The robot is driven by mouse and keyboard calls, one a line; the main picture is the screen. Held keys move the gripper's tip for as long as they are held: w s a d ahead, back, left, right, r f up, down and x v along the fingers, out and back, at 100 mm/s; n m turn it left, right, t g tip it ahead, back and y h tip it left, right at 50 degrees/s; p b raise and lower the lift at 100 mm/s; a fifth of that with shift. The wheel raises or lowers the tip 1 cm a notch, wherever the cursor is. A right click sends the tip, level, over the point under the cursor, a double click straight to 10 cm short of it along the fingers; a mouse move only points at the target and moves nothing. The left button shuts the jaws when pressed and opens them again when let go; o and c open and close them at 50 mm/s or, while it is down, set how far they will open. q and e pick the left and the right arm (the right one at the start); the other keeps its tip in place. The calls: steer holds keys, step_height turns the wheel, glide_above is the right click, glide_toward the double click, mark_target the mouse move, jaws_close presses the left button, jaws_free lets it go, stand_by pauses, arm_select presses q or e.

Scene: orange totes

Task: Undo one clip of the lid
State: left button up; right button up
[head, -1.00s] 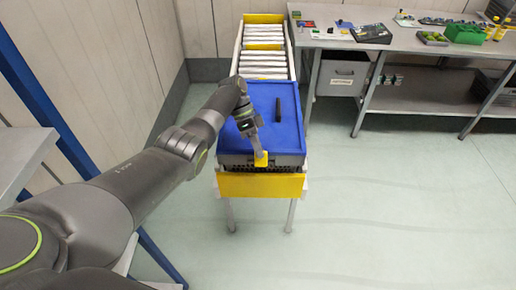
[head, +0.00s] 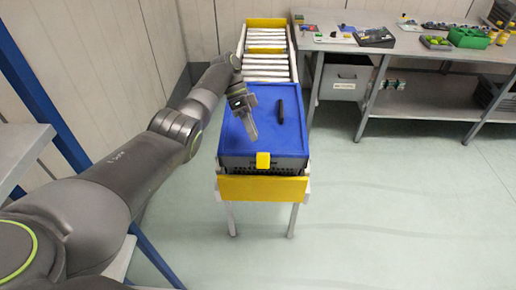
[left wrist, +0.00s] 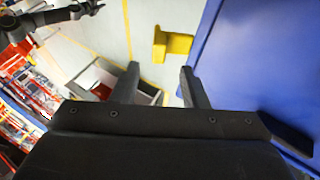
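A blue lid (head: 290,138) covers a dark crate (head: 235,163) at the near end of a roller conveyor. A yellow clip (head: 263,160) sits at the middle of the lid's front edge. In the left wrist view the clip (left wrist: 178,43) juts outward beside the blue lid (left wrist: 245,70), beyond my fingertips. Whether it is latched I cannot tell. My left gripper (head: 252,132) is over the lid, behind and left of the clip and apart from it. In the left wrist view my left gripper (left wrist: 160,75) has its fingers apart with nothing between them. My right gripper is not in view.
A black bar-shaped object (head: 280,110) lies on the lid. The conveyor has a yellow end plate (head: 263,189) in front and white rollers (head: 265,62) behind. A grey workbench (head: 400,43) with small items stands at the right. The floor on the right is clear.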

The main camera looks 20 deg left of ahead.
arm_select(q)
steer(key=shift+b+v, duration=1)
steer(key=shift+v, duration=1.75)
steer(key=shift+s+f, duration=0.1)
